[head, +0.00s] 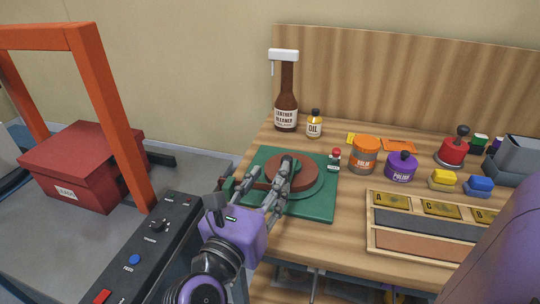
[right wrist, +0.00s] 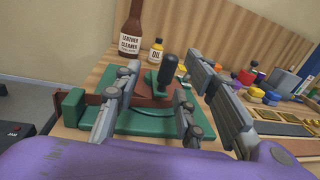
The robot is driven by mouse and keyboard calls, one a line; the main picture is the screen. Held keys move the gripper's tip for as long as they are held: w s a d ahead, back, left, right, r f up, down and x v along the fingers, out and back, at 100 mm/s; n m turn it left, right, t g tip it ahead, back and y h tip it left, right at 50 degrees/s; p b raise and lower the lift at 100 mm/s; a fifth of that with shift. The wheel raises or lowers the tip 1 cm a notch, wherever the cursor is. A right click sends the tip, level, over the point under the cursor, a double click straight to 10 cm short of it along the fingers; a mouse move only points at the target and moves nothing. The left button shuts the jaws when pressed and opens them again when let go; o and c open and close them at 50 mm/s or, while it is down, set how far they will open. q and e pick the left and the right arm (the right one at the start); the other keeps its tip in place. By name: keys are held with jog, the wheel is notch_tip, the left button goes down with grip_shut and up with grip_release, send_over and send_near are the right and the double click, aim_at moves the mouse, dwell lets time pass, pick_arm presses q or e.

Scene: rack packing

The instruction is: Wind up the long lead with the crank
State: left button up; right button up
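A green winder board (head: 318,207) lies at the left end of the wooden bench. A round brown reel (head: 298,180) sits on it, and a brown strip, which looks like the lead, runs left from the reel toward a green block. A crank with a dark upright knob (right wrist: 168,70) stands over the reel. My right gripper (head: 270,180) reaches over the board from the front left. In the right wrist view its fingers (right wrist: 165,62) are apart, with the knob showing between them; I cannot tell whether either finger touches it. My left gripper is not in view.
Behind the board stand a leather cleaner bottle (head: 287,105) and an oil bottle (head: 314,125). A red-topped post (head: 336,156), an orange jar (head: 364,156) and a purple jar (head: 401,167) are to the right. A sectioned wooden tray (head: 372,245) lies front right. An orange frame (head: 115,110) stands left.

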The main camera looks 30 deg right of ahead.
jog(key=shift+s+d+f+m+g, duration=0.15)
jog(key=shift+s+f+m+g, duration=0.25)
jog(key=shift+s+m, duration=0.1)
jog(key=x, duration=0.2)
jog(key=shift+d+r+p, duration=0.25)
jog(key=shift+d+p, duration=0.1)
jog(key=x, duration=0.3)
jog(key=shift+w+d+f+p, duration=0.1)
jog(key=shift+w+d+p, duration=0.15)
jog(key=shift+d+p, duration=0.1)
jog(key=shift+w+d, duration=0.2)
jog(key=shift+d, duration=0.15)
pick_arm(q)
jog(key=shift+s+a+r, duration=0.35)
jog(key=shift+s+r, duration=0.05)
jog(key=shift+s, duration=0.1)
pick_arm(e)
jog(key=shift+c, duration=0.3)
grip_shut()
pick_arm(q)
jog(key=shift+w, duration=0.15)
